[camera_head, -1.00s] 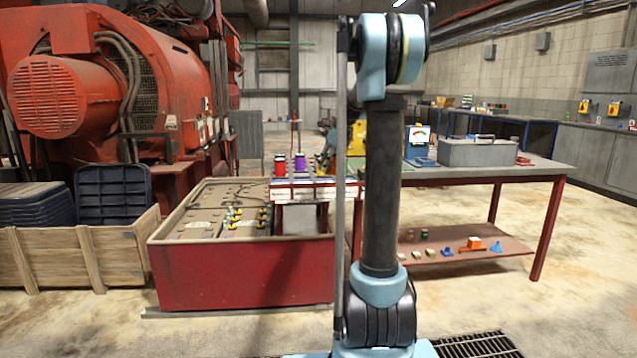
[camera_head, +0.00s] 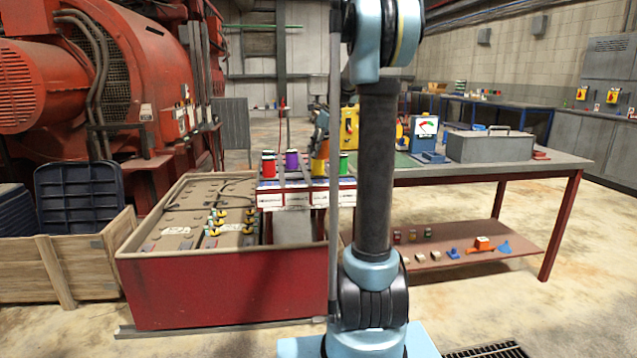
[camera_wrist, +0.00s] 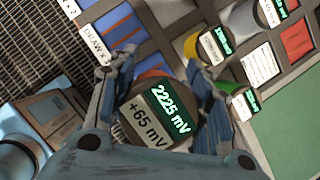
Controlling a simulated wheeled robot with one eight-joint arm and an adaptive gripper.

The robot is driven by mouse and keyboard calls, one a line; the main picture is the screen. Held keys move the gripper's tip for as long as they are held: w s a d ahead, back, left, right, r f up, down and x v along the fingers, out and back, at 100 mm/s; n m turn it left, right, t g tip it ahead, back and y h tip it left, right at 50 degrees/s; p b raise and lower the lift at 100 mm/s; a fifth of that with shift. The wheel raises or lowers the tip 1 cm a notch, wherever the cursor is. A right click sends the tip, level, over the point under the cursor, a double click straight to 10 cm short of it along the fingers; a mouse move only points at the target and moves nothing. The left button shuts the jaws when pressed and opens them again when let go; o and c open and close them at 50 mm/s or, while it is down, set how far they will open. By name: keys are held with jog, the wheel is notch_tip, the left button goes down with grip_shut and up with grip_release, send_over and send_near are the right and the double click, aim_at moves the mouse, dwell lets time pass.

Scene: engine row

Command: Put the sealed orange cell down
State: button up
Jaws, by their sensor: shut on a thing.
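My gripper (camera_wrist: 160,68) is shut on a round cell (camera_wrist: 155,112), whose dark end faces the wrist camera with a green "2225 mV" readout and a white "+65 mV" label. A sliver of orange shows between the fingers; whether it is the cell's side or the surface beyond, I cannot tell. In the head view my gripper (camera_head: 321,142) is small and partly behind my arm, above a rack (camera_head: 283,186). The rack holds a red cell (camera_head: 268,164), a purple cell (camera_head: 291,161) and a green cell (camera_head: 344,165). The held cell's lower end is hidden.
In the wrist view, a yellow cell (camera_wrist: 212,47) and a green cell (camera_wrist: 243,105) stand close right of the gripper. Blue bays (camera_wrist: 125,22) lie beyond it. A red-sided battery crate (camera_head: 225,290) stands left of the rack. A grey case (camera_head: 490,146) sits on the bench to the right.

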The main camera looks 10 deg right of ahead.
jog(key=shift+w+f, duration=0.15)
jog(key=shift+f, duration=0.1)
notch_tip(320, 180, down, 5)
jog(key=shift+w+a+r, duration=0.1)
jog(key=shift+a+r, duration=0.05)
jog(key=shift+f, duration=2.4)
jog(key=o, duration=1.5)
